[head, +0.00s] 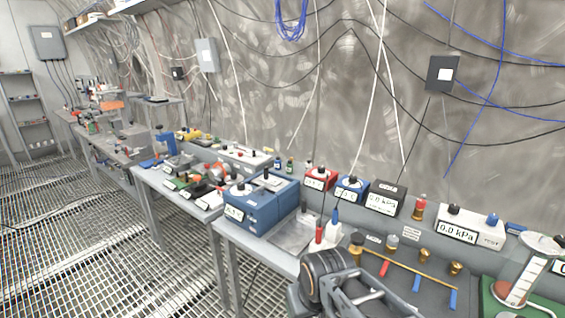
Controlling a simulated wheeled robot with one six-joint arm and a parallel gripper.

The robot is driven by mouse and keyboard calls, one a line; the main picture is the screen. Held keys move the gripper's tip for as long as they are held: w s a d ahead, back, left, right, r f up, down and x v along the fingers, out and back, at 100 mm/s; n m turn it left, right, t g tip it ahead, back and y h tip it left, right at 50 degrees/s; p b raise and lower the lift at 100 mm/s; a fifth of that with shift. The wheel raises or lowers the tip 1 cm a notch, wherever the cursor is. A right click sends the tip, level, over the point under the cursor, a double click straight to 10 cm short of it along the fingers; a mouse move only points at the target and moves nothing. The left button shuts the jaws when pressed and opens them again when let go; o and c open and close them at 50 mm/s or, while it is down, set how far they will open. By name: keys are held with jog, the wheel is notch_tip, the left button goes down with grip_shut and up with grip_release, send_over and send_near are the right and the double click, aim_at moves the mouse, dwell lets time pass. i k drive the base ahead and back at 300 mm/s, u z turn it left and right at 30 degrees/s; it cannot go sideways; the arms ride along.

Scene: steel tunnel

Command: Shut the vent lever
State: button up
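A thin brass pipe (425,272) runs along the grey bench top at the lower right. Three small levers show along it: a red lever (384,268), a blue lever (416,282) and another blue lever (453,299). All three point toward the front of the bench, at an angle to the pipe. No readable label tells which one is the vent lever. Part of my arm shows at the bottom centre, in front of the bench and left of the levers. I cannot make out my gripper's fingertips in this view.
A white gauge box (466,228) reading 0.0 kPa stands behind the pipe. Red, blue and black boxes (385,199) line the back. A large blue device (262,203) is further left. Grated floor lies left.

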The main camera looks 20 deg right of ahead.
aim_at(384, 267)
jog(key=z, duration=1.5)
